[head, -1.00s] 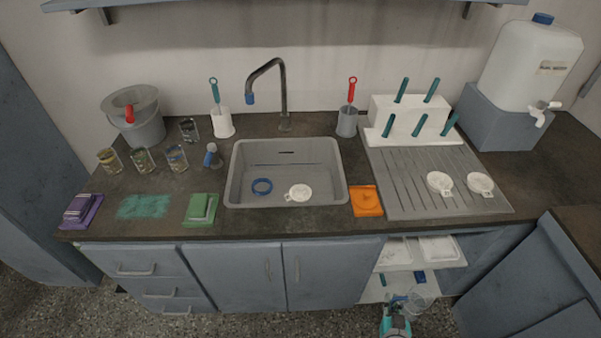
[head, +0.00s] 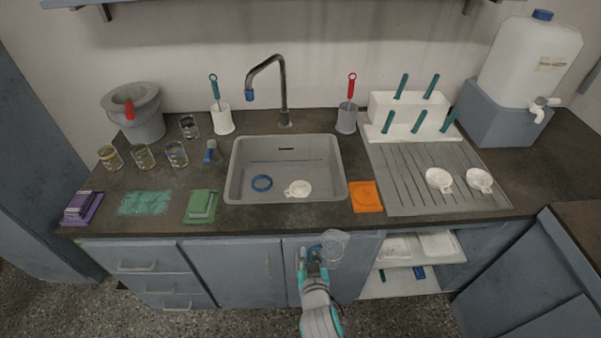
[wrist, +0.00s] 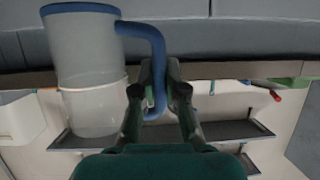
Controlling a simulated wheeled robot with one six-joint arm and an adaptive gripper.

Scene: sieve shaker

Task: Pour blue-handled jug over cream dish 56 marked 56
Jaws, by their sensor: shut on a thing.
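The clear jug (head: 335,244) with its blue handle (head: 313,252) is in front of the cabinet doors, below the counter edge in the head view. My gripper (head: 312,259) is shut on the handle. In the wrist view the jug (wrist: 85,70) is left of my gripper (wrist: 157,85), with a blue band at its top edge in the picture. I cannot tell its tilt or whether it holds liquid. One cream dish (head: 298,189) lies in the sink; two others, a left one (head: 439,179) and a right one (head: 479,179), lie on the drainboard. Their markings are unreadable.
An orange cloth (head: 366,197) lies between sink and grooved drainboard (head: 420,203). A white rack (head: 408,113) stands behind the drainboard. Open shelves (head: 398,286) are at lower right.

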